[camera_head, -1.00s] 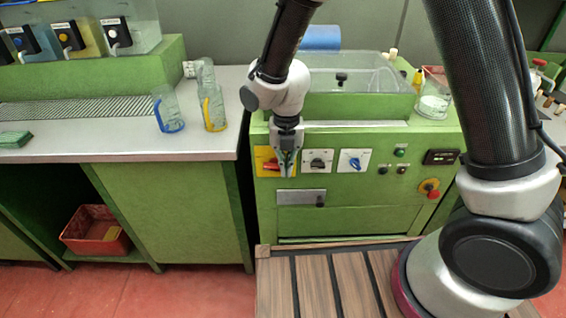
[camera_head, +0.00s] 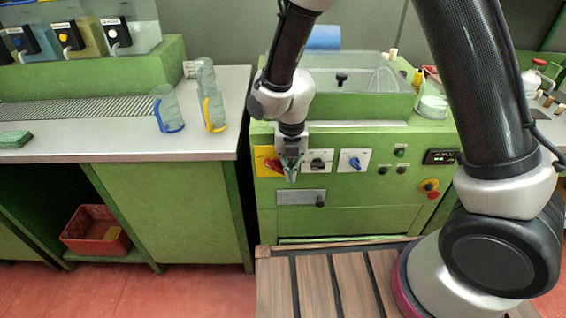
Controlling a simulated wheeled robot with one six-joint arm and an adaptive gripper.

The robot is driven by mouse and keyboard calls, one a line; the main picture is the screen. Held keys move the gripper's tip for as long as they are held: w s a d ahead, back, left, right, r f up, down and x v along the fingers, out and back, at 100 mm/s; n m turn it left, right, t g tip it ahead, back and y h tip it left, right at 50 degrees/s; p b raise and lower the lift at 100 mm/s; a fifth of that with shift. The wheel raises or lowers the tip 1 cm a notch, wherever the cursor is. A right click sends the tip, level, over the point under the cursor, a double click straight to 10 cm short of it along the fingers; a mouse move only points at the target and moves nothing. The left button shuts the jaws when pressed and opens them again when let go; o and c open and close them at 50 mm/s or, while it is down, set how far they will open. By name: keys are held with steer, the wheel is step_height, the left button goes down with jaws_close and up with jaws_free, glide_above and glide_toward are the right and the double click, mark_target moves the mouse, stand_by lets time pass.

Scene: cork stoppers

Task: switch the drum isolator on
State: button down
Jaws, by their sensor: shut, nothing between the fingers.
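A red rotary switch (camera_head: 272,165) on a yellow plate sits at the left end of the green machine's front panel. It looks like the isolator, but its label is too small to read. My gripper (camera_head: 291,179) is shut and empty, pointing down in front of the panel at the yellow plate's right edge. It hides the right part of the plate and perhaps part of the red handle. I cannot tell whether the fingers touch the handle, nor its exact position.
To the right are a black rotary switch (camera_head: 318,162), a blue rotary switch (camera_head: 354,160), small buttons, a dark display (camera_head: 440,157) and a red emergency stop (camera_head: 430,188). A metal plate (camera_head: 300,197) lies below. Jugs (camera_head: 168,108) stand on the left bench.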

stand_by(0.4)
steer(key=shift+a+r, duration=0.4)
steer(key=shift+a, duration=0.3)
